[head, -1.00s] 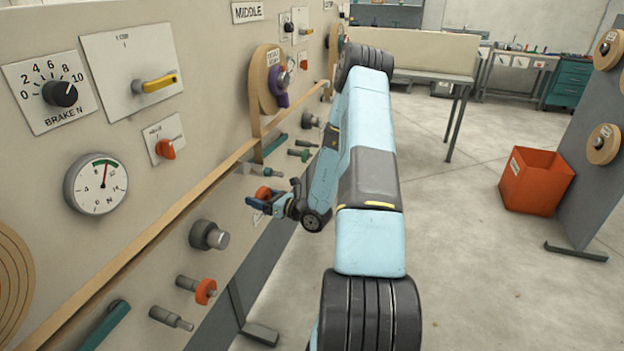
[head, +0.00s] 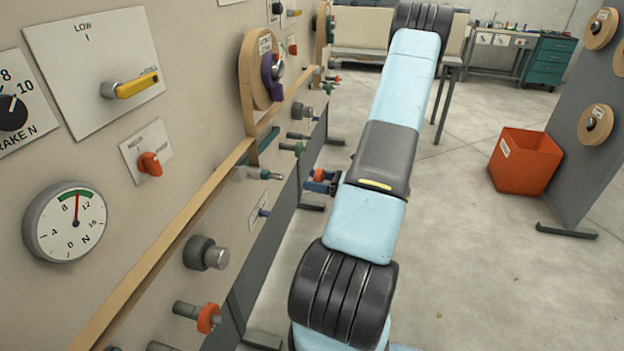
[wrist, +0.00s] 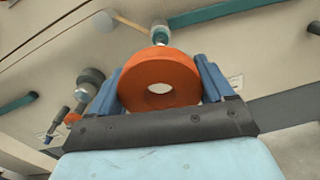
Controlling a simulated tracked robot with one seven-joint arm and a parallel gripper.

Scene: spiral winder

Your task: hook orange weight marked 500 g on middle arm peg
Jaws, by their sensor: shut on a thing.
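My gripper (wrist: 158,74) has its blue fingers shut on an orange ring-shaped weight (wrist: 160,66), one finger on each side of it. No mark can be read on the weight. In the head view, my gripper (head: 322,184) and the weight (head: 319,174) are small and partly behind my arm, out in front of the panel and clear of it. A peg with a green collar (head: 258,173) sticks out of the panel. It looks like the green-tipped peg (wrist: 160,34) just beyond the weight in the wrist view. I cannot tell which peg is the middle one.
The panel carries a dark knob (head: 205,253), a peg with an orange ring (head: 207,318), a gauge (head: 65,222) and a yellow-handled lever (head: 132,85). A wooden rail (head: 165,245) runs along it. An orange bin (head: 524,161) stands right on open floor.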

